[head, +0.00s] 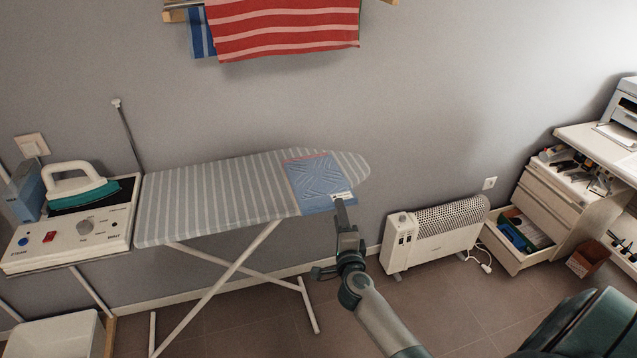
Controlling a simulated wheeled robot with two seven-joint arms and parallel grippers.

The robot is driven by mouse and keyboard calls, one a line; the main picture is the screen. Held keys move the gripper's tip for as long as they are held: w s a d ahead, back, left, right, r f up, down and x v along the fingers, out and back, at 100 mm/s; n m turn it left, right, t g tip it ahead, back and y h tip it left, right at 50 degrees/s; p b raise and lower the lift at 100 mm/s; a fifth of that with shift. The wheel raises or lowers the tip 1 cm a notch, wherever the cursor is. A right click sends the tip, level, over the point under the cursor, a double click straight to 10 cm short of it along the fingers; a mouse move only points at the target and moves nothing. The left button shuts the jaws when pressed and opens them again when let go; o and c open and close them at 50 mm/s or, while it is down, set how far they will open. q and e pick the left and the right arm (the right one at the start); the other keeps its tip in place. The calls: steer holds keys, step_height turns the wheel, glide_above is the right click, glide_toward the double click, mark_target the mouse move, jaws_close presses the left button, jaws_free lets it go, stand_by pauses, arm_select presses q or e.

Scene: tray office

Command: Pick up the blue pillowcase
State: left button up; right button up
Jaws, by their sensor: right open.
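The blue pillowcase (311,178) lies flat on the right part of the striped ironing board (215,195), with its lower edge at the board's near side. It has a pale pattern and a small white label at its lower right corner. My right gripper (331,238) is open and empty. One finger reaches up to just below the label in the picture; whether it touches the cloth I cannot tell. My left gripper is not in view.
A steam iron (78,186) sits on its white station at the left end of the board. A white heater (436,234) stands right of the board. An open drawer (516,240) juts out at the right. Red and blue striped towels (285,25) hang above.

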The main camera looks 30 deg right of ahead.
steer(key=shift+d+x, duration=0.15)
steer(key=shift+x, duration=1.05)
steer(key=shift+d+x, duration=0.15)
steer(key=shift+x, duration=1)
steer(key=shift+s, duration=0.15)
jaws_close()
